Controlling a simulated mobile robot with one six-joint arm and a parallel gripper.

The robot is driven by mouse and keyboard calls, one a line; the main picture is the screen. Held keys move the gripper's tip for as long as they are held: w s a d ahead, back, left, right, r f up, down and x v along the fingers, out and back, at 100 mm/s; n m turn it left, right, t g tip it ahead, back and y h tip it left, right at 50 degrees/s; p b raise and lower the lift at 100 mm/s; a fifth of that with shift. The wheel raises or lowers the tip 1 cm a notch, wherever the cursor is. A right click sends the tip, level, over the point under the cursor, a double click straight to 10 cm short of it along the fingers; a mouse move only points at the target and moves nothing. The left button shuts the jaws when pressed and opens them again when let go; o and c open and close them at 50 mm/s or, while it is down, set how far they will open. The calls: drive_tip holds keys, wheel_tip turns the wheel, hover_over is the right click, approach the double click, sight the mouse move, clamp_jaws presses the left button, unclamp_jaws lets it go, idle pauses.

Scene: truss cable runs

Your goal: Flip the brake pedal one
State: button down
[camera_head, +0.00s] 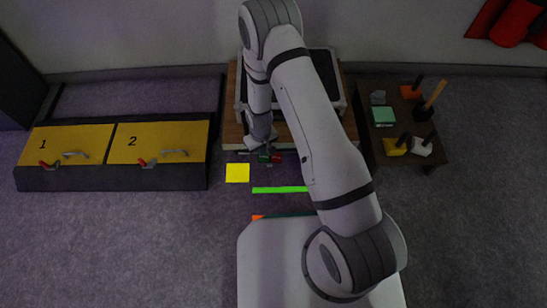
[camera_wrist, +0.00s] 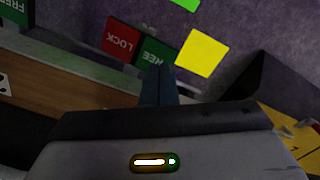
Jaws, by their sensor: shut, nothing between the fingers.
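A brake pedal on the near edge of the wooden cart has a red LOCK half (camera_wrist: 122,38) and a green FREE half (camera_wrist: 155,52) side by side. In the head view the green half (camera_head: 264,158) and red half (camera_head: 277,159) show just below my gripper (camera_head: 261,147). In the wrist view my shut, empty fingers (camera_wrist: 158,72) point at the green half and cover part of its lower edge. I cannot tell whether they touch it. Another green FREE pad (camera_wrist: 14,10) shows at the upper left corner of the wrist view. My arm hides the cart's near right part in the head view.
The wooden cart (camera_head: 229,134) carries a dark-topped case (camera_head: 322,68). Yellow panels 1 (camera_head: 75,136) and 2 (camera_head: 187,131), with red-tipped levers, lie left. A low table (camera_head: 376,97) with blocks and tools stands right. A yellow square (camera_head: 237,173) and green strip (camera_head: 279,189) mark the floor.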

drive_tip(key=shift+f+b, duration=0.95)
drive_tip(key=shift+f, duration=0.45)
idle(0.4)
drive_tip(key=shift+r, duration=0.2)
drive_tip(key=shift+r+p, duration=2.45)
drive_tip(key=shift+r, duration=0.95)
